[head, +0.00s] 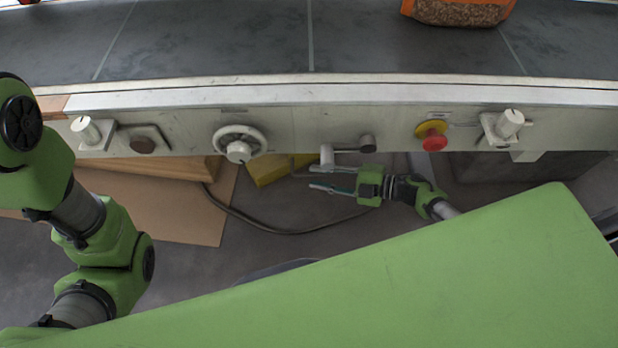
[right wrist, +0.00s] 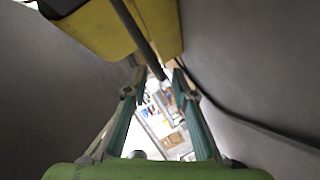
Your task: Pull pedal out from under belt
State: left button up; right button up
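The yellow pedal (head: 268,169) is on the floor under the belt's front frame, which hides its rear part. In the right wrist view the yellow pedal (right wrist: 103,30) fills the upper left. A dark bar (right wrist: 138,38) runs past it, its lower end near the space between my fingertips. My right gripper (head: 313,178) is open, just right of the pedal, below the belt frame. Its fingers also show in the right wrist view (right wrist: 157,78), spread apart; I cannot tell whether they touch the bar. My left arm shows at the left, but its gripper is out of view.
A dark cable (head: 275,228) curves across the floor below the pedal. The belt frame (head: 200,118) carries a handwheel (head: 239,145), a crank lever (head: 350,150) and a red stop button (head: 434,143). A cardboard sheet (head: 170,205) lies at left.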

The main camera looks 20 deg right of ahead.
aim_at(309, 175)
jog(key=shift+b+x, duration=0.5)
jog(key=shift+x, duration=1.3)
grip_shut()
jog(key=shift+s, duration=0.15)
